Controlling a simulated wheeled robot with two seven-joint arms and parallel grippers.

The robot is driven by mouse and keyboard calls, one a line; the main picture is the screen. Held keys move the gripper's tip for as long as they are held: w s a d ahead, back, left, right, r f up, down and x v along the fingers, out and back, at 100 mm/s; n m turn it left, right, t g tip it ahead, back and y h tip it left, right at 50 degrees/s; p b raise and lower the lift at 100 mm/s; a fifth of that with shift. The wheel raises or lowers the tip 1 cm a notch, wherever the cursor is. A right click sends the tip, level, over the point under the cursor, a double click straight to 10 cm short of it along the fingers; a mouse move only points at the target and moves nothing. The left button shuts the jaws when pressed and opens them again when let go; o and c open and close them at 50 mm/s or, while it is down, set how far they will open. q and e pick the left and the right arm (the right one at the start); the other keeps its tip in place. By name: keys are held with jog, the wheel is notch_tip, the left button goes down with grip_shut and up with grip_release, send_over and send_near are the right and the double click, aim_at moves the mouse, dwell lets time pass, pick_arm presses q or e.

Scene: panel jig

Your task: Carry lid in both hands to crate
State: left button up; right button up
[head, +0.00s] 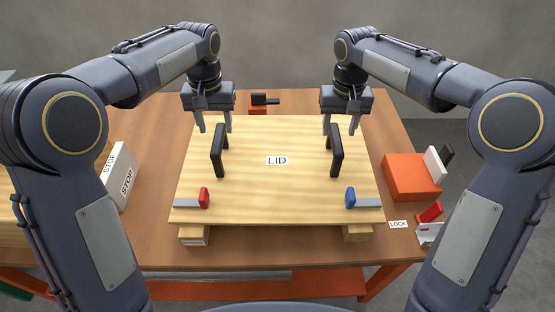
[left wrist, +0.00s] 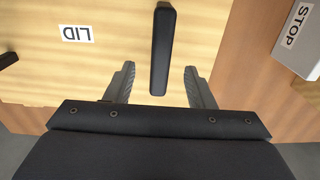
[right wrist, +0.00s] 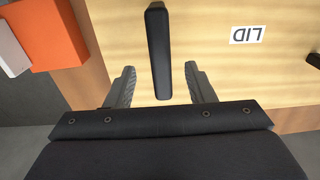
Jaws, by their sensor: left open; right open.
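The lid (head: 275,190) is a pale wooden panel with a "LID" label and two black upright handles, lying on wooden blocks on the table. The left handle (head: 218,151) and right handle (head: 336,152) stand near its sides. My left gripper (head: 215,129) is open above the lid, near the left handle; in the left wrist view the handle (left wrist: 162,50) lies between the lines of its fingers. My right gripper (head: 340,131) is open near the right handle, which lies between its fingers in the right wrist view (right wrist: 158,50). Both grippers look empty. I cannot identify a crate.
A red tab (head: 204,198) and a blue tab (head: 350,198) sit on the lid's front part. A white STOP block (head: 119,178) stands left. An orange block (head: 408,178) and a LOCK label (head: 398,224) are at right. A small black-handled orange piece (head: 258,105) is behind the lid.

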aim_at(218, 137)
pick_arm(q)
notch_tip(218, 137, down, 7)
jog(key=shift+a+f, duration=0.1)
pick_arm(e)
notch_tip(218, 137, down, 7)
jog(key=shift+f, duration=0.1)
pick_arm(q)
grip_shut()
pick_arm(e)
grip_shut()
pick_arm(q)
jog(key=shift+r, duration=0.2)
pick_arm(e)
jog(key=shift+r, duration=0.2)
dwell(0.6)
